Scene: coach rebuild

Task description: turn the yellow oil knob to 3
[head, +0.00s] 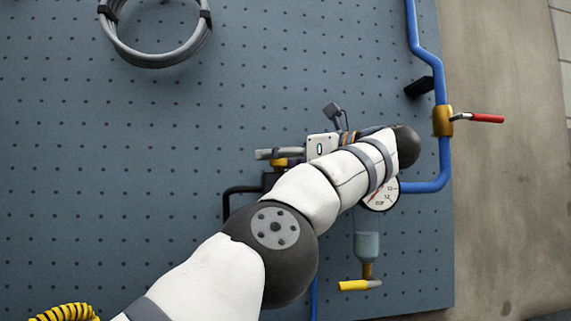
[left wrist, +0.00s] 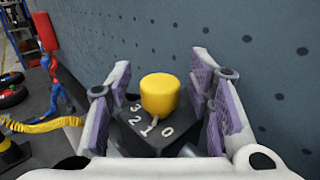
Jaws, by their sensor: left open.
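The yellow oil knob (left wrist: 160,94) stands on a black base with white numbers (left wrist: 150,133) 0, 1, 2 and 3 in the left wrist view. A short white pointer lies near the 1, on the side toward the 0; its exact setting is hard to tell. My left gripper (left wrist: 160,98) is open, its purple-lined fingers on either side of the knob with gaps visible. In the head view, my left gripper (head: 274,156) points left, and a small part of the yellow knob (head: 281,162) shows beside it; my arm hides much around it. My right gripper is not in view.
A blue pipe (head: 445,160) with a red-handled valve (head: 485,118) runs down the right of the pegboard (head: 120,190). A gauge (head: 381,195) and a clear bowl (head: 367,246) with a yellow-handled tap (head: 355,285) sit below my arm. A grey hose coil (head: 158,58) hangs upper left.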

